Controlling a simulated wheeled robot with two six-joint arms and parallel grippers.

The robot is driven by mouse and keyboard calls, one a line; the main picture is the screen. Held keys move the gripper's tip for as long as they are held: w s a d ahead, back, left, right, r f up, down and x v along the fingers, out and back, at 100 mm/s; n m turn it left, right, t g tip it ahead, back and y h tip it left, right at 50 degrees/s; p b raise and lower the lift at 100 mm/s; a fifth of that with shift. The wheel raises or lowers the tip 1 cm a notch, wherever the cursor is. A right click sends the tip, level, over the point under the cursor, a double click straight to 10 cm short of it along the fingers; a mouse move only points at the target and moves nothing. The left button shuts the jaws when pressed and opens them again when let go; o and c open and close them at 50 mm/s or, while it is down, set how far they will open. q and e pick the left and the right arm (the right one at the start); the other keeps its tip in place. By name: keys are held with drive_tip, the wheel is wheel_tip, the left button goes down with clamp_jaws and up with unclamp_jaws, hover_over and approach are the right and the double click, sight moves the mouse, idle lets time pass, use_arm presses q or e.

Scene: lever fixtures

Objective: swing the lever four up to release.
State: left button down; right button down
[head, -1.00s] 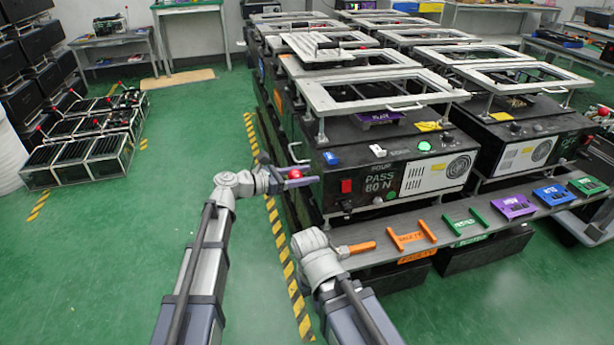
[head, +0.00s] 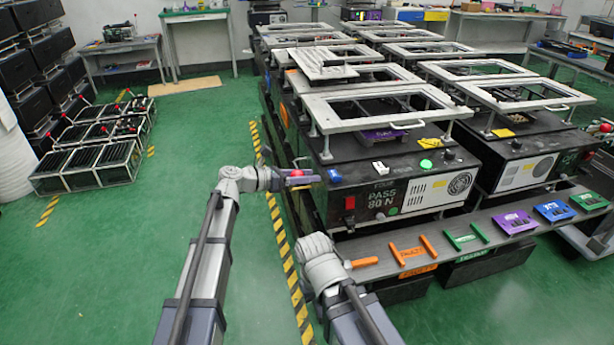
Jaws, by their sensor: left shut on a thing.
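The unit marked PASS 80 N (head: 385,190) is a black box with a white panel, facing me in the middle. A red round knob (head: 297,174), which appears to be the lever's end, shows at its left side. My left gripper (head: 302,179) is shut on the lever at this knob. The fingers and wrist cover most of the lever, so its shaft and pivot are hidden. My right arm's wrist is at the bottom centre, in front of the shelf. Its fingers cannot be made out.
An orange bar (head: 365,262) shows beside my right wrist. Open green floor lies left of the striped tape (head: 282,235).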

use_arm(q)
drive_tip(key=shift+c, duration=1.6)
unclamp_jaws()
drive_tip(key=shift+w, duration=0.15)
drive_tip(key=p+v, duration=0.1)
drive_tip(key=v, duration=0.7)
drive_tip(key=shift+p, duration=0.3)
drive_tip(key=shift+f, duration=0.15)
drive_tip(key=s+f+m+g+y, duration=0.2)
drive_tip(key=s+f+m+y, duration=0.2)
drive_tip(key=s+f+m, duration=0.35)
drive_tip(key=s+a+f+m+g+y, duration=0.1)
drive_tip(key=s+a+f+m+y, duration=0.4)
drive_tip(key=s+a+m, duration=0.25)
drive_tip(key=s+a+f+m+g+y, duration=0.1)
drive_tip(key=s+a+f+m+y, duration=0.45)
drive_tip(key=s+m, duration=0.35)
drive_tip(key=s+d+r+m+p, duration=0.1)
drive_tip(key=d+r+p, duration=0.2)
drive_tip(key=r+p, duration=0.4)
drive_tip(key=s+d+r+m+g+p, duration=0.1)
drive_tip(key=d+r+p, duration=0.3)
drive_tip(key=r+p, duration=0.4)
drive_tip(key=s+d+r+m+y+p, duration=0.1)
drive_tip(key=s+d+r+m+p, duration=0.1)
drive_tip(key=r+p, duration=0.6)
drive_tip(key=shift+s+d+r, duration=0.45)
drive_tip(key=shift+s+d, duration=0.15)
drive_tip(key=shift+d, duration=0.15)
